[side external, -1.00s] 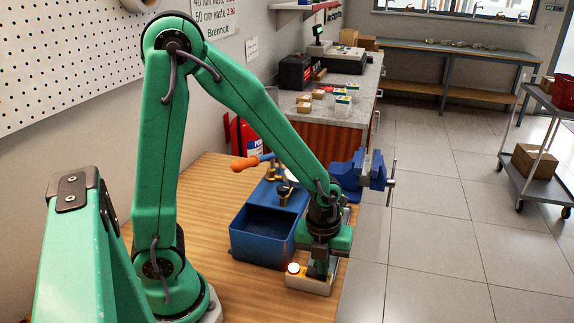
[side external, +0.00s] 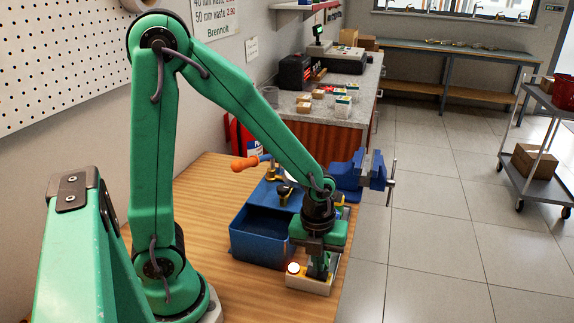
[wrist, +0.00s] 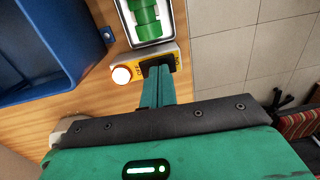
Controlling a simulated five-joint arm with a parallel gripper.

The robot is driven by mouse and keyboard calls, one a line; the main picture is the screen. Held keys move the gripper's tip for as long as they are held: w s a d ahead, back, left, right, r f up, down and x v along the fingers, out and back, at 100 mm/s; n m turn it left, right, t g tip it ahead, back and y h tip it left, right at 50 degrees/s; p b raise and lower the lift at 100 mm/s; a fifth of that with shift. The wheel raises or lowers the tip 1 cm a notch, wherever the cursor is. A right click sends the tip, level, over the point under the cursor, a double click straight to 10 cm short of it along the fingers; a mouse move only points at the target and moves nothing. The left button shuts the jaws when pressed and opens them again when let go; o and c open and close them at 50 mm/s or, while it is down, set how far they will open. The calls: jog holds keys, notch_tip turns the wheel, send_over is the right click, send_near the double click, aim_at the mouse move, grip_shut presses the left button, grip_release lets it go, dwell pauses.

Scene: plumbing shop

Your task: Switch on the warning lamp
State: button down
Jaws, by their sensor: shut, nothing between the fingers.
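The switch box (side external: 306,284), pale-sided with a yellow top, stands near the bench's front right edge. My gripper (side external: 318,274) points down over the box, beside the lamp. In the wrist view, the fingertips (wrist: 158,68) are together and empty at a dark switch on the yellow plate (wrist: 136,62). The fingers cover much of the switch, so its position and any contact are unclear.
A blue bin (side external: 262,240) stands close to the left of the box. A tray with green fittings (wrist: 146,18) lies just beyond the box. A blue vise (side external: 362,172) and an orange-handled tool (side external: 246,163) are farther back. Bare wood lies front left.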

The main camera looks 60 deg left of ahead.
aim_at(324, 274)
notch_tip(324, 274, up, 13)
jog(key=w+d, duration=0.1)
jog(key=shift+r, duration=0.2)
dwell(0.4)
dwell(0.3)
jog(key=s+a+r+n+t, duration=0.2)
jog(key=s+n, duration=0.2)
jog(key=n, duration=0.9)
jog(key=s+a+r+n+t, duration=0.2)
jog(key=s+a+n, duration=0.1)
jog(key=n, duration=1.1)
jog(key=shift+s+a+r+t, duration=0.3)
jog(key=shift+s+r+t, duration=0.1)
jog(key=shift+s, duration=0.4)
